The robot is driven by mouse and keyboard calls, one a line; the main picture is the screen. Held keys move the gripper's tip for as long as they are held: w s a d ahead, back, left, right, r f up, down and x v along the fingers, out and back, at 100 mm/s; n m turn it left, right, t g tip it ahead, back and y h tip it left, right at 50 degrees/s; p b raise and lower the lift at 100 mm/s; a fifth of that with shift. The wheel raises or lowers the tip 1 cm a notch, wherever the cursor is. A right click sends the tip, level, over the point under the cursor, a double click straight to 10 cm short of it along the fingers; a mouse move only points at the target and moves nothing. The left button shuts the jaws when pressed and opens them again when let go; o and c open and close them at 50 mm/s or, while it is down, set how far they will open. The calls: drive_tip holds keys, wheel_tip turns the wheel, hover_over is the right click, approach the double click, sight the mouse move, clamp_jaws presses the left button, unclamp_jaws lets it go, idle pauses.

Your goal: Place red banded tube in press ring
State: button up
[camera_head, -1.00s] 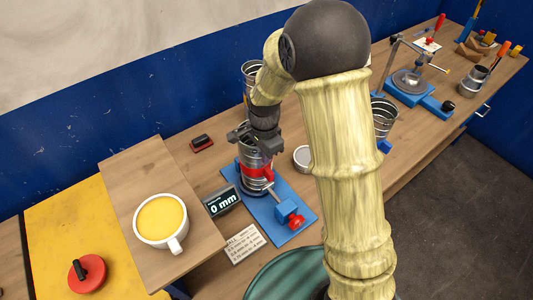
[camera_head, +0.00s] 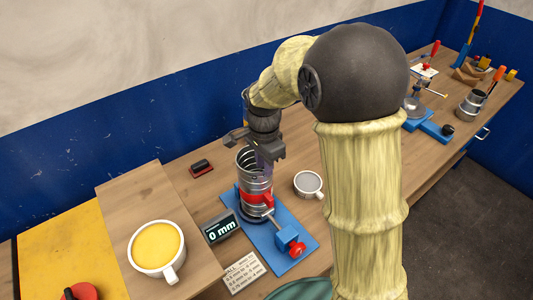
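A silver spiral tube (camera_head: 248,166) stands upright on the blue press base (camera_head: 262,233), left of the middle of the head view. A red band (camera_head: 252,197) circles its lower part. I cannot tell whether this red belongs to the tube or to the press ring. The ring itself is not clearly distinguishable around the tube. My gripper (camera_head: 258,150) points down at the tube's top, over its right and rear rim. Its fingertips are small and partly hidden, so I cannot tell whether they grip the wall.
The gauge display (camera_head: 220,228) reads 0 mm, left of the press. A red knob (camera_head: 298,249) is at the press's front. My arm hides part of the bench.

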wheel_tip(320, 180, up, 5)
drive_tip(key=shift+f+b, duration=0.1)
drive_tip(key=shift+b, duration=0.2)
drive_tip(key=shift+d, duration=0.1)
idle(0.4)
drive_tip(key=s+d+f+n+t, duration=0.1)
drive_tip(key=s+d+f+n, duration=0.2)
drive_tip(key=s+d+n, duration=0.2)
drive_tip(key=s+d+f+n+t, duration=0.1)
drive_tip(key=s+d+f+n, duration=0.2)
drive_tip(key=s+d+n, duration=0.3)
drive_tip(key=s+d, duration=0.1)
drive_tip(key=d, duration=0.1)
drive_tip(key=shift+s+d+t, duration=0.3)
drive_tip(key=shift+d, duration=0.1)
